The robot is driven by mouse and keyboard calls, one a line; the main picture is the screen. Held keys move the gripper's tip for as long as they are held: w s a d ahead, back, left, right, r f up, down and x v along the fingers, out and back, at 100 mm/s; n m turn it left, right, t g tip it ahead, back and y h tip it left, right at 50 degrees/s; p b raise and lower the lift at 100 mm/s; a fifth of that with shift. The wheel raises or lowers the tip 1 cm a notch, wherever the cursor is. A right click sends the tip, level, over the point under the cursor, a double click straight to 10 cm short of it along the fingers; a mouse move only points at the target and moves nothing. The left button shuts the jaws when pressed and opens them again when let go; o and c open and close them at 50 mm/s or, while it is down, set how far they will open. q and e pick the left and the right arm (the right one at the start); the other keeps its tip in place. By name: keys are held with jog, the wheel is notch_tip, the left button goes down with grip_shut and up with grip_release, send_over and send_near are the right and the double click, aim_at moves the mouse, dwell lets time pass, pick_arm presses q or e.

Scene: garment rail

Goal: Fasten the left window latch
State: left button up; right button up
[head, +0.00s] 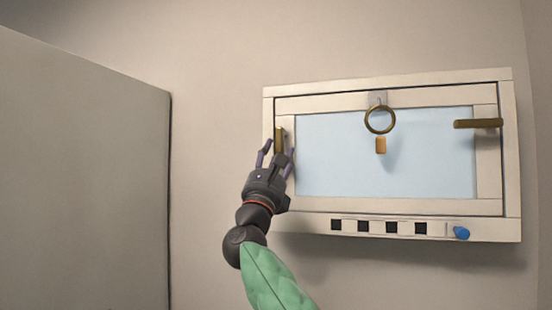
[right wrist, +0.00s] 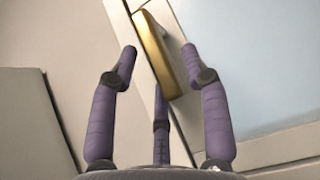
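The window (head: 385,150) is a cream frame with a pale blue pane on the wall. Its left latch (head: 280,137) is a brass bar standing upright on the left side of the frame. The right latch (head: 478,124) is a similar bar lying level. My right gripper (head: 277,150) is just below the left latch, fingers spread. In the right wrist view the left latch (right wrist: 158,50) shows beyond and between the open fingertips (right wrist: 159,60); I cannot tell whether any finger touches it. My left gripper is not in view.
Several dark squares and a blue knob (head: 461,233) line the lower sill. A large grey panel (head: 85,180) stands at the left.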

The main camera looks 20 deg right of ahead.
jog(key=shift+a+f, duration=0.1)
jog(key=shift+f, duration=0.1)
jog(key=v, duration=1.1)
jog(key=shift+s+f, duration=0.25)
jog(key=shift+a, duration=0.15)
